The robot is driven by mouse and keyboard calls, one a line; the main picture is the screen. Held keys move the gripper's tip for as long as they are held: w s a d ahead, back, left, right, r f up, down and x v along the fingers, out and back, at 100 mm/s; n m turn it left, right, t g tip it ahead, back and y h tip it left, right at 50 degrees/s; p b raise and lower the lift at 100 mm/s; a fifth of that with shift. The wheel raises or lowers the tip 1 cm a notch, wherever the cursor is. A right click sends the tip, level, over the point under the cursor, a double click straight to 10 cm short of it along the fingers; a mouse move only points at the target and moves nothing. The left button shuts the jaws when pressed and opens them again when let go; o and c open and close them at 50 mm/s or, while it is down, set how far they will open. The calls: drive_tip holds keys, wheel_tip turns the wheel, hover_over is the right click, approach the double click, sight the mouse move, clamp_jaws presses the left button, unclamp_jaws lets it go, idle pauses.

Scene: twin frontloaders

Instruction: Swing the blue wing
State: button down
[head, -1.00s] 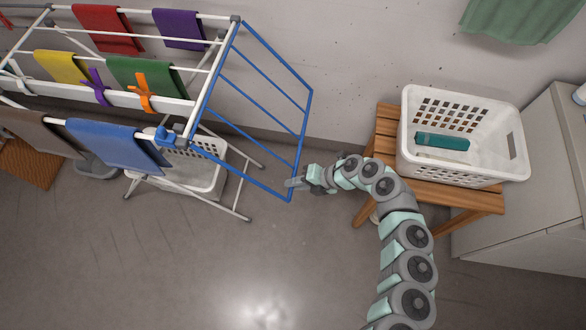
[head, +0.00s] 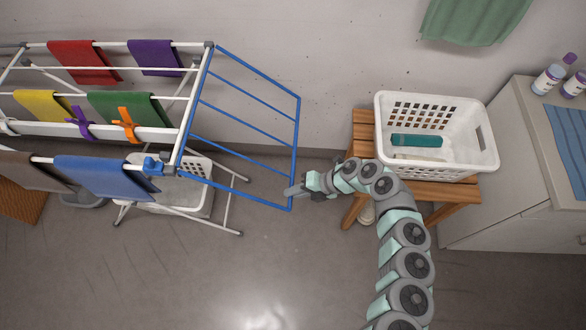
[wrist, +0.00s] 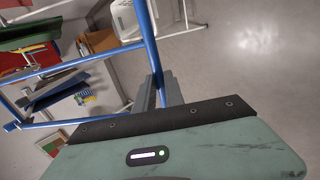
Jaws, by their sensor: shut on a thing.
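The blue wing (head: 296,140) is a barred blue frame on the right end of the white drying rack (head: 155,133), standing out to the right from the rack's end. My gripper (head: 292,191) is at the wing's outer bar, close to its near corner, and is shut on it. In the wrist view the blue bar (wrist: 152,52) runs down to the grey fingers (wrist: 160,92); the exact contact is partly hidden by my gripper's body. A blue catch (head: 153,164) sits at the rack's near right corner.
A white basket (head: 486,165) with a teal item stands on a wooden stool (head: 361,128) close to my arm. Another white basket (head: 190,204) is under the rack. Coloured cloths and two clips hang on the rack. Open floor lies in front.

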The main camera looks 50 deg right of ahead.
drive_tip(key=p+v, duration=0.5)
drive_tip(key=v, duration=0.1)
drive_tip(key=shift+w+r, duration=0.25)
drive_tip(key=shift+r, duration=0.15)
drive_tip(key=shift+a, duration=0.1)
wheel_tip(320, 180, up, 6)
drive_tip(key=s+d+p, duration=0.1)
drive_tip(key=s+p, duration=0.1)
drive_tip(key=p, duration=0.4)
drive_tip(key=shift+d+f, duration=0.2)
drive_tip(key=shift+d, duration=0.05)
drive_tip(key=shift+s+r, duration=0.1)
